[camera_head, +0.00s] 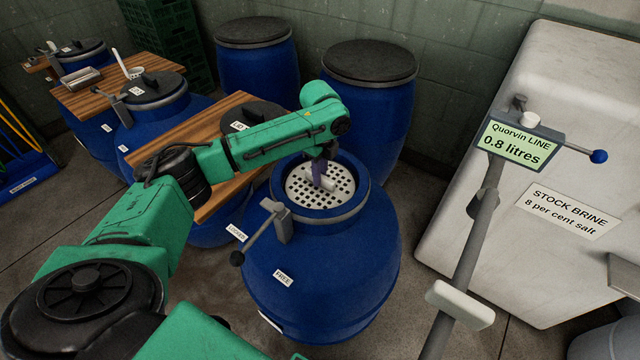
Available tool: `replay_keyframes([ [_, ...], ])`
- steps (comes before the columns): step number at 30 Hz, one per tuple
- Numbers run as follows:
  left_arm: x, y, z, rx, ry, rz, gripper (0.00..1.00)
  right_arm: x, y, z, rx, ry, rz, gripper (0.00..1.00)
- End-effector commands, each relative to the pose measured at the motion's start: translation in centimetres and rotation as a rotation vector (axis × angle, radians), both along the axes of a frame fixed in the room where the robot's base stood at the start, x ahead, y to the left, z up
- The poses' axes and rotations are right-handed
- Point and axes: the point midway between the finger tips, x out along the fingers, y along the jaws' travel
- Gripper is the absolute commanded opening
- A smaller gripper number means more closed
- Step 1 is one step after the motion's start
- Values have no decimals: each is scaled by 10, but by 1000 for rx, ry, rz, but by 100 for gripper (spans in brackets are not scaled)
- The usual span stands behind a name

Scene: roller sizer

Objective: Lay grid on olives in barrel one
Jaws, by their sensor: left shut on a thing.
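A white round grid (306,196) full of holes sits level inside the open mouth of a blue barrel (330,262) in the middle of the head view. My left gripper (324,182) points down into that mouth and is shut on the pale handle at the grid's centre. The olives are hidden under the grid. A label on the barrel's front reads "FREE", and a lever with a black knob stands at its left rim. My right gripper is not in view.
A wooden board (190,132) and a lidded barrel lie left of the open barrel. Two lidded blue barrels (370,92) stand behind. At right are a white tank (560,130) and a post with a "0.8 litres" display (519,146).

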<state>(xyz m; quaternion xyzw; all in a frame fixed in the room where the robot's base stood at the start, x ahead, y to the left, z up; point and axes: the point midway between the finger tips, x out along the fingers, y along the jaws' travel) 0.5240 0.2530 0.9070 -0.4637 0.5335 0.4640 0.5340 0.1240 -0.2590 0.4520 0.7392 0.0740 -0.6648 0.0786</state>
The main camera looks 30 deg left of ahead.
Motion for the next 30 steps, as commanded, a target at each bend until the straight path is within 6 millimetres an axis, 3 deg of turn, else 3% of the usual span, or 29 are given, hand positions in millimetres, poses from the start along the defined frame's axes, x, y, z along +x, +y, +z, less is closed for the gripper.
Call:
replay_keyframes([
  [6, -1, 0, -39, 0, 3, 0, 0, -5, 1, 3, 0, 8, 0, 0],
  [15, -1, 0, -43, 0, 1, -1, 0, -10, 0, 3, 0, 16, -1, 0],
  [16, -1, 0, -43, 0, 1, -1, 31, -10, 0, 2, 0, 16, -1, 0],
  [18, -1, 0, -43, 0, 1, -1, 49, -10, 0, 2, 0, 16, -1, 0],
  [26, -1, 0, -43, 0, 1, -1, 49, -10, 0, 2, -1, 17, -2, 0],
  [30, 0, 0, -32, 0, 0, -1, 49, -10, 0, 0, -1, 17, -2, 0],
])
